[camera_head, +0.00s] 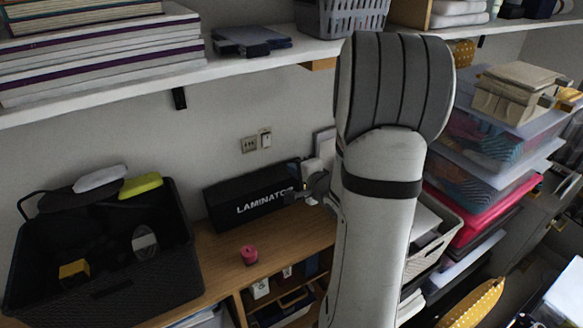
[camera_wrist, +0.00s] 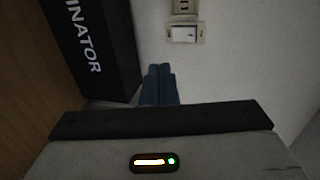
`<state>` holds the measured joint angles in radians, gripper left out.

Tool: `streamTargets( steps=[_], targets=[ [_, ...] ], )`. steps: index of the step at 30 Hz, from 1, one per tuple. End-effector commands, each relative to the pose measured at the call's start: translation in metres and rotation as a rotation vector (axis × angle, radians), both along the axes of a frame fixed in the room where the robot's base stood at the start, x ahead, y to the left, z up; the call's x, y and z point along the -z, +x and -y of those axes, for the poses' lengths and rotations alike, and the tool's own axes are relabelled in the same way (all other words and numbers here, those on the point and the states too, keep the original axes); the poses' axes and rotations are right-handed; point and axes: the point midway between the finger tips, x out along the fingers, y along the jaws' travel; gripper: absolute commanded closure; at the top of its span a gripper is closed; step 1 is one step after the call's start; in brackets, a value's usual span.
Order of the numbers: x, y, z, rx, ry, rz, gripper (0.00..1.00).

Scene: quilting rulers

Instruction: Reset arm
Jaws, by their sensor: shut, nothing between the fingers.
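My gripper (camera_wrist: 159,85) is shut and empty in the wrist view, its dark blue fingers together in front of the wall. The black laminator box (camera_wrist: 95,45) lies just to its left there. In the head view my arm rises through the middle and hides much of the space behind it. Part of my gripper (camera_head: 312,190) shows left of the arm, close to the right end of the laminator box (camera_head: 252,196). I cannot tell whether they touch.
A pink round object (camera_head: 249,255) sits on the wooden desk (camera_head: 215,272). A black basket (camera_head: 100,255) stands at left, and stacked clear boxes (camera_head: 480,150) stand at right. A white shelf (camera_head: 215,70) runs above. The wall has a switch (camera_wrist: 184,33).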

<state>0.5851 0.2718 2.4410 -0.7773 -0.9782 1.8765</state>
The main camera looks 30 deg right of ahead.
Motion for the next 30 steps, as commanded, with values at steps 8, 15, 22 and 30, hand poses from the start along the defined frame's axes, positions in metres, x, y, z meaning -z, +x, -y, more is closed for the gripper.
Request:
streamTargets(
  steps=[8, 15, 22, 30],
  targets=[
    [0.000, 0.000, 0.000, 0.000, 0.000, 0.000, 1.00],
    [-0.014, -0.006, -0.013, -0.001, -0.351, -0.159, 1.00],
    [-0.029, -0.046, -0.042, -0.122, -0.752, -0.442, 1.00],
    [-0.041, -0.131, -0.104, -0.528, -1.040, -0.719, 1.00]
  ],
)
